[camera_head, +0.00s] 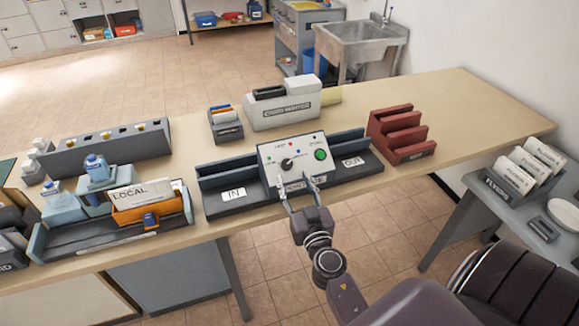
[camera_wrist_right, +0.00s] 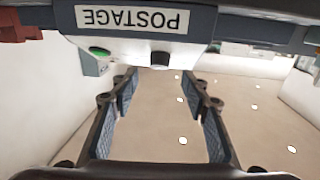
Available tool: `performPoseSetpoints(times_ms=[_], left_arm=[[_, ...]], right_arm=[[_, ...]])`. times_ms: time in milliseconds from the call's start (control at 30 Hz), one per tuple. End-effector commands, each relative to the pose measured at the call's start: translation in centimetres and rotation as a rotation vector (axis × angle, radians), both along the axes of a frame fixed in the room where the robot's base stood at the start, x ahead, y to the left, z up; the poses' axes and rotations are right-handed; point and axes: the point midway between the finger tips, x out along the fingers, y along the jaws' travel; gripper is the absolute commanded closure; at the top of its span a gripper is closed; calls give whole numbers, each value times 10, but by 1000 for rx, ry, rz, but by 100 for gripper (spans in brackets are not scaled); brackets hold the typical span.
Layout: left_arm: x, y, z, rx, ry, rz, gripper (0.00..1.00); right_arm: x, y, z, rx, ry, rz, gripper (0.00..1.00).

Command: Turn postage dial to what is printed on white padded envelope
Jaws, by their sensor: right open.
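The postage machine (camera_head: 293,160) has a pale sloped panel between the IN and OUT trays. The dial (camera_wrist_right: 160,60) also shows in the right wrist view, beside the upside-down POSTAGE label (camera_wrist_right: 132,19). My right gripper (camera_head: 299,188) is open and empty in front of the panel's lower edge. In the right wrist view its fingers (camera_wrist_right: 160,80) point toward the dial, apart from it. The dial marks are too small to read. I cannot identify the white padded envelope.
The IN tray (camera_head: 235,205) and OUT tray (camera_head: 362,172) flank the machine. An orange LOCAL box (camera_head: 150,210) is at left. The table's right end is clear.

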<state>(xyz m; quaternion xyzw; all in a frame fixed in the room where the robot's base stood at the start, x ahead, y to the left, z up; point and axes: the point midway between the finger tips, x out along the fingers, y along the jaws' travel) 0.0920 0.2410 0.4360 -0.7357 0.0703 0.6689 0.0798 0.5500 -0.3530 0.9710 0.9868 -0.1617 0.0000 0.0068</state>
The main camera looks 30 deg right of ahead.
Motion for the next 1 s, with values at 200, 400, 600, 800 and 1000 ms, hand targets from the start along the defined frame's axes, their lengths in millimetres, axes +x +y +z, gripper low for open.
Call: performPoseSetpoints(times_ms=[200,400,600,800,1000], left_arm=[[-1,-4,11,-4,1,-4,60],[-1,-8,13,-10,1,-5,60],[-1,-8,13,-9,2,-5,60],[-2,-8,13,-9,3,-4,60],[-2,-7,13,-8,3,-3,60]], right_arm=[[34,-12,2,-1,0,0,58],[49,-17,0,-1,1,-1,58],[51,-17,0,0,1,0,58],[51,-17,0,1,2,0,70],[51,-17,-1,1,2,0,92]])
